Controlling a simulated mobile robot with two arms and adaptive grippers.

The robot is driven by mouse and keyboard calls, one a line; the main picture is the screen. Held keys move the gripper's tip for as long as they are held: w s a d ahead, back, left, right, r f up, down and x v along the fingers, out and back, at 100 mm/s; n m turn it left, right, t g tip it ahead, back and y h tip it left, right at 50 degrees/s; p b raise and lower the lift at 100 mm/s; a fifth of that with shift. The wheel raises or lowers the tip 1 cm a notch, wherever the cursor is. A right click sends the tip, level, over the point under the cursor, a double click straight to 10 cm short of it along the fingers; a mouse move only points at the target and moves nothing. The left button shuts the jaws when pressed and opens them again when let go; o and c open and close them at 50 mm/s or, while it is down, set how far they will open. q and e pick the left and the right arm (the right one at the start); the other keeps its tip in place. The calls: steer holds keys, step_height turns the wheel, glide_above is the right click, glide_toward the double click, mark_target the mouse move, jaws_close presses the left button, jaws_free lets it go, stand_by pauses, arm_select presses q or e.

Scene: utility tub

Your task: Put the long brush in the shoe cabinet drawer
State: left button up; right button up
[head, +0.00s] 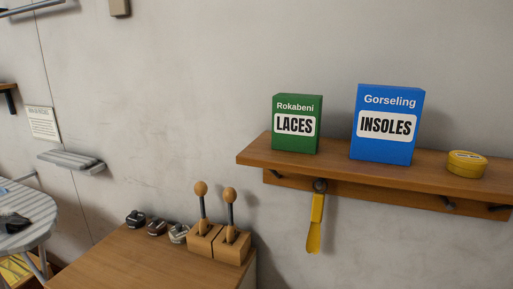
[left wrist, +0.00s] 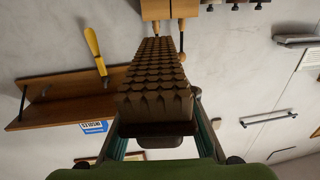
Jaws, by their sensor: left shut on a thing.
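The long brush (left wrist: 155,85) is in the left wrist view, with rows of brown bristle tufts facing the camera. My left gripper (left wrist: 158,140) is shut on it, with a finger on each side of its near end. The head view shows neither the brush nor a gripper. A wooden cabinet top (head: 150,262) shows at the bottom of the head view and may be the shoe cabinet. Its front and any drawer are out of view.
A wall shelf (head: 300,165) holds a green laces box (head: 297,124), a blue insoles box (head: 387,125) and a yellow tin (head: 467,164). A yellow shoehorn (head: 316,222) hangs below. Wooden blocks with upright knobs (head: 219,242) stand on the cabinet top; its front part is clear.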

arm_select(q)
steer(key=shift+s+d+r+n+y, duration=0.1)
steer(key=shift+s+r+n+y, duration=0.1)
steer(key=shift+s+n+y, duration=0.25)
steer(key=shift+s+r+n+y, duration=0.25)
steer(key=shift+s+y, duration=0.15)
steer(key=shift+y, duration=0.25)
steer(key=shift+s+a+r+n+y, duration=0.35)
steer(key=shift+s+n+y, duration=0.25)
steer(key=shift+y, duration=0.3)
steer(key=shift+d, duration=0.15)
